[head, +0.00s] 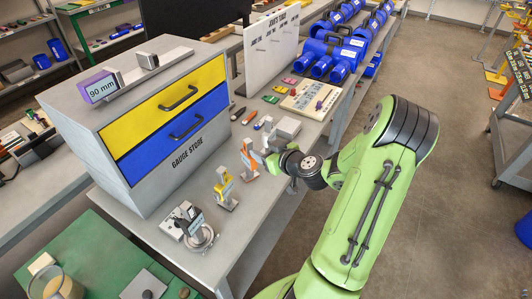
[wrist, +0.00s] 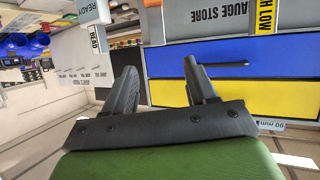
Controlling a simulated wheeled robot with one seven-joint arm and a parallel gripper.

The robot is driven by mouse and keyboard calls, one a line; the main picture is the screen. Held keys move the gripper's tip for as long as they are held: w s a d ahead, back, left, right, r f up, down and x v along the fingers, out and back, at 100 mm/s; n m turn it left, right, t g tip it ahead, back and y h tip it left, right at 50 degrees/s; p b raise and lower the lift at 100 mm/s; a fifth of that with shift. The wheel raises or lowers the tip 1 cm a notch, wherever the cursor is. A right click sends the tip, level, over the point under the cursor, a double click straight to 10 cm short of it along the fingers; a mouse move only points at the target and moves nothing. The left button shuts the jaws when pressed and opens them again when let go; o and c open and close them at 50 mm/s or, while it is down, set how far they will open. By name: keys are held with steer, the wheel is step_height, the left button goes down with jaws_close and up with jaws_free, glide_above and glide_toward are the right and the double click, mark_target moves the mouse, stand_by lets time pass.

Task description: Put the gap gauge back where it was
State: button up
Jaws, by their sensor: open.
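No thing reads as "gap gauge" here, so I cannot tell for sure which it is. My gripper (head: 268,156) is beside the orange stand; contact is unclear. In the wrist view my gripper (wrist: 160,74) is open, nothing visible between its fingers.
The gauge store (head: 175,115) has yellow and blue drawers, both shut. A rail with a "90 mm" block (head: 101,88) lies on top. A grey-white block (head: 288,127) and a pale panel (head: 312,96) lie farther back. Blue pipe fittings (head: 335,55) fill the far bench.

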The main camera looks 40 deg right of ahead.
steer(key=s+a+r+n+g+y, duration=0.1)
steer(key=s+a+r+n+g, duration=0.15)
steer(key=a, duration=0.65)
steer(key=s+a+r+n+g+y, duration=0.2)
steer(key=a+r+g, duration=0.15)
steer(key=a, duration=0.65)
steer(key=s+a+r+m+g+h, duration=0.1)
steer(key=s+a+r+m, duration=0.1)
steer(key=s, duration=0.6)
steer(key=s+a+r+m+h, duration=0.1)
steer(key=s+a+r+m, duration=0.1)
steer(key=s+r, duration=0.3)
steer(key=s, duration=0.4)
steer(key=shift+s+a+r+g, duration=0.15)
steer(key=shift+s+a+g, duration=0.15)
steer(key=shift+a+g, duration=0.1)
steer(key=shift+m, duration=0.25)
